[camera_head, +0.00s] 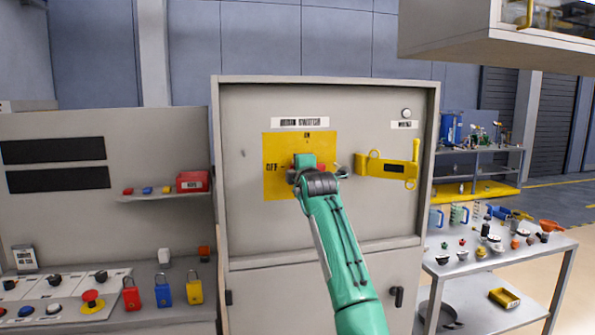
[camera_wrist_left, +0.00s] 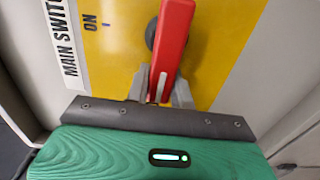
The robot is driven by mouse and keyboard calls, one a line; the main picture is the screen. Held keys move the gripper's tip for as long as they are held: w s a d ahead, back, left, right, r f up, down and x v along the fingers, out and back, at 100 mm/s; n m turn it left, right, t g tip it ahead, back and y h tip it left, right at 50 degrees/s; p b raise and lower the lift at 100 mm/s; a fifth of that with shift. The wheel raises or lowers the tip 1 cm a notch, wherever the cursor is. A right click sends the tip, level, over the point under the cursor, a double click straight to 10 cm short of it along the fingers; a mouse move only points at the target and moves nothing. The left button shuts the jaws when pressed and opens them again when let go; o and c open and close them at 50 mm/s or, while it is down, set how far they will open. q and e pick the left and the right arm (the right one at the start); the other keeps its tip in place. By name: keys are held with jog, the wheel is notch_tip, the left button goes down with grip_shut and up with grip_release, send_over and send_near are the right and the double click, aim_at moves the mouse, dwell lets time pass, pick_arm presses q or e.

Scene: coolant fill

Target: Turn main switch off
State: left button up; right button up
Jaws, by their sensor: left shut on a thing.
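The main switch is a red handle (camera_wrist_left: 172,45) on a yellow plate (camera_head: 272,188) on the grey cabinet front. The plate has ON at its top and OFF at its left. My left gripper (camera_wrist_left: 160,88) is shut on the red handle, with one finger on each side. In the wrist view the handle runs nearly along the picture's height, with ON to its left. In the head view the handle appears roughly horizontal, level with the OFF mark. My left gripper (camera_head: 318,168) hides much of it there. My right gripper is not in view.
A yellow lockout bar (camera_head: 385,169) is on the cabinet right of the switch. A cart (camera_head: 500,256) with small parts stands at the right. A pale overhead cabinet (camera_head: 470,40) juts in at top right.

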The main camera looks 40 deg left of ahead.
pick_arm(q)
jog(key=shift+f, duration=0.2)
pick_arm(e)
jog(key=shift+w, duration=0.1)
pick_arm(q)
jog(key=o, duration=1)
jog(key=shift+s+r, duration=0.1)
jog(key=shift+b+v, duration=2.25)
jog(key=shift+v, duration=3.75)
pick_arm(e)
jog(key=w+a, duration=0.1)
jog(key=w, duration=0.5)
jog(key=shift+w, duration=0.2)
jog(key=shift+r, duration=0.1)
